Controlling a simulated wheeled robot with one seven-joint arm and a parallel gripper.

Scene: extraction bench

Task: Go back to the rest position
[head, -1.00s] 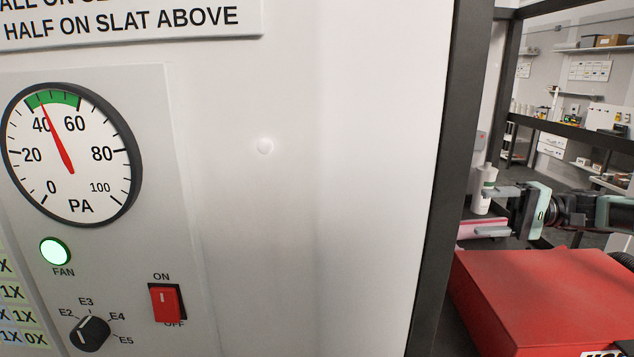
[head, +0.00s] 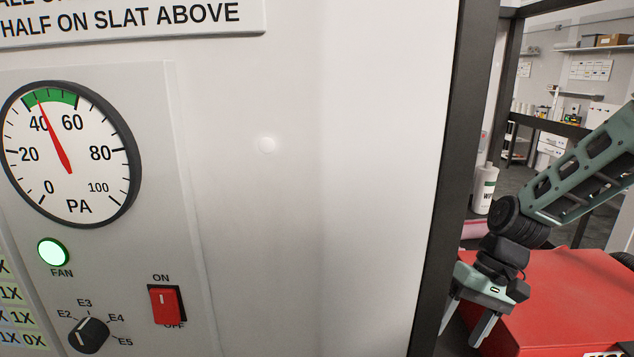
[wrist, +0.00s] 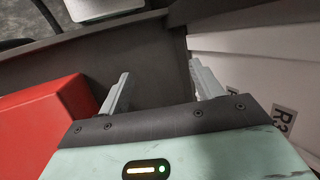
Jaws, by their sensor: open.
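My gripper (head: 464,332) hangs with its fingers pointing down at the lower right of the head view, in front of the red box and beside the dark frame post. In the wrist view my gripper (wrist: 158,72) shows its two fingers well apart, with nothing between them. The fingers are apart from the red box (wrist: 38,122) on the left and the white labelled panel (wrist: 245,75) on the right.
The red box (head: 570,295) lies below my arm. A white bottle (head: 486,188) stands behind it. A dark post (head: 450,170) edges the pale panel, which carries a gauge (head: 70,155), a lit green lamp (head: 53,253), a red switch (head: 166,305) and a knob (head: 89,334).

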